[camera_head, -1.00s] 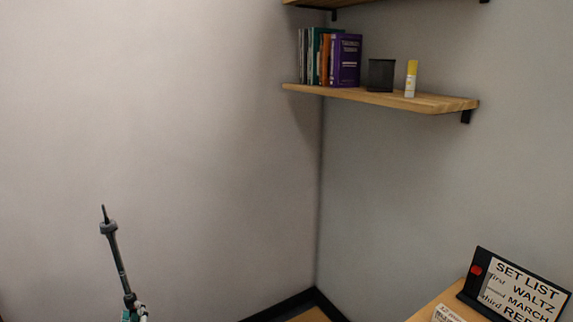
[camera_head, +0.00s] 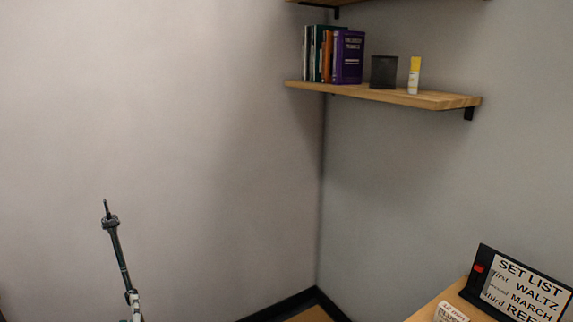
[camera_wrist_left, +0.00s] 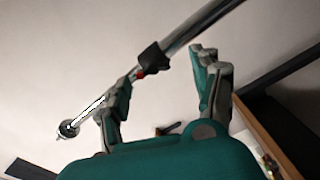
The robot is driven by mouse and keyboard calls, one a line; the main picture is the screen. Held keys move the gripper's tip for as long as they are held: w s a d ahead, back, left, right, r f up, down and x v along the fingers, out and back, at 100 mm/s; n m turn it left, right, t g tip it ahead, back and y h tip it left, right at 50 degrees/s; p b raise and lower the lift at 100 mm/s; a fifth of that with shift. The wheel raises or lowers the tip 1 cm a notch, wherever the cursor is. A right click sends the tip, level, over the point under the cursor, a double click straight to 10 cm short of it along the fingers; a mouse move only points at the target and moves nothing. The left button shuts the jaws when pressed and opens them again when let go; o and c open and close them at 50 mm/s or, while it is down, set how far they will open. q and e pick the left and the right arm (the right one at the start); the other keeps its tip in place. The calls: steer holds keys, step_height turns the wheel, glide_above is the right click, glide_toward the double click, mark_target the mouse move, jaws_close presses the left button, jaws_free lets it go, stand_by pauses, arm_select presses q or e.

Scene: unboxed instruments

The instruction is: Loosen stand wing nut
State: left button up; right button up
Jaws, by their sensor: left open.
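The stand's thin dark pole (camera_head: 121,262) rises at the lower left of the head view, slightly tilted, with a collar and narrow tip on top. In the left wrist view the metal pole (camera_wrist_left: 203,22) runs diagonally across the picture. A black collar (camera_wrist_left: 153,57) with a small red part (camera_wrist_left: 140,72) sits on it; I cannot tell clearly which part is the wing nut. My left gripper (camera_wrist_left: 161,70) is open, its teal and grey fingers on either side of the collar. The left finger overlaps the pole; contact is unclear. My right gripper is not in view.
A set list sign (camera_head: 522,288) stands on a wooden surface (camera_head: 432,304) at lower right. Bare wall lies behind the stand.

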arm_select(q)
steer(key=shift+w+d+r, duration=0.15)
steer(key=shift+d+r, duration=0.05)
steer(key=p+v, duration=0.2)
steer(key=v, duration=0.4)
stand_by(0.4)
